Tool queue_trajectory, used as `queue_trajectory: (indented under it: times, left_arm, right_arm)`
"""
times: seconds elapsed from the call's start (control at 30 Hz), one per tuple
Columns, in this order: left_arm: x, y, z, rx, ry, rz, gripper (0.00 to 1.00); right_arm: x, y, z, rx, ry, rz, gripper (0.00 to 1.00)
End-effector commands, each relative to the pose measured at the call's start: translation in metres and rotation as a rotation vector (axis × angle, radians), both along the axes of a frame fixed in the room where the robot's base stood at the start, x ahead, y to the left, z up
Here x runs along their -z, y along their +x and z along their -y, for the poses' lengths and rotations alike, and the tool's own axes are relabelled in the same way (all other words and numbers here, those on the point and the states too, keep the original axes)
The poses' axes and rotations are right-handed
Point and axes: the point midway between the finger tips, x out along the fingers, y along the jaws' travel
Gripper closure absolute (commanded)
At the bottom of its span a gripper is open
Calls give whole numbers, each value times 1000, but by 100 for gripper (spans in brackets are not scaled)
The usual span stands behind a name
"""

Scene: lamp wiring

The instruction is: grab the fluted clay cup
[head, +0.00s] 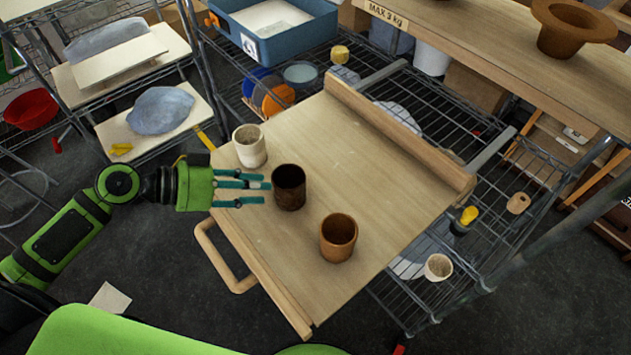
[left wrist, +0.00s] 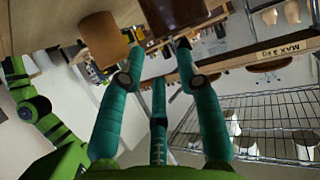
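Three cups stand upright on the wooden board: a cream one (head: 250,146), a dark brown one (head: 289,187) and a reddish-brown one (head: 338,240). Fluting is too small to make out on any of them. My left gripper (head: 254,187) reaches in from the left at the board's edge, fingers spread, pointing at the dark brown cup. Its fingertips are close to that cup's left side; whether they touch I cannot tell. In the left wrist view the dark cup (left wrist: 172,14) lies ahead of the open fingers, with the reddish-brown cup (left wrist: 103,40) to the left.
The board (head: 360,165) has a raised back bar and a front handle (head: 222,262), and sits over a wire rack (head: 480,190). The cream cup is just above the fingers. A shelf with a flared brown pot (head: 568,32) is at upper right. The board's middle is clear.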

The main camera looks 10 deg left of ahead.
Motion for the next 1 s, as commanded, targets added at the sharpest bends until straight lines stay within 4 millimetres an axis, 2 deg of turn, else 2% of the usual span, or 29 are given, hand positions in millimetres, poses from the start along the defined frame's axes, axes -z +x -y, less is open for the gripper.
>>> queue_trajectory:
  times: [0.2, 0.3, 0.47, 0.6, 0.87, 0.97, 1.0]
  left_arm:
    - [5, 8, 13, -3, -2, 0, 66]
    - [8, 12, 21, -3, -4, 0, 66]
    - [17, 24, 41, -4, -6, 0, 66]
    - [27, 30, 51, -4, -3, -1, 66]
    - [31, 31, 54, -3, 0, -1, 66]
    - [31, 31, 54, -3, 0, -1, 100]
    - [31, 31, 54, -3, 0, -1, 100]
  right_arm:
    - [-8, -3, -36, -1, 47, -3, 18]
    - [-14, -7, -45, -4, 58, -8, 18]
    - [-27, -9, -41, -5, 54, -10, 18]
    - [-32, -8, -31, -4, 40, -9, 18]
    - [-31, -5, -22, 1, 29, -4, 18]
    - [-31, -5, -23, 1, 30, -4, 18]
    - [-31, -5, -23, 1, 30, -4, 18]
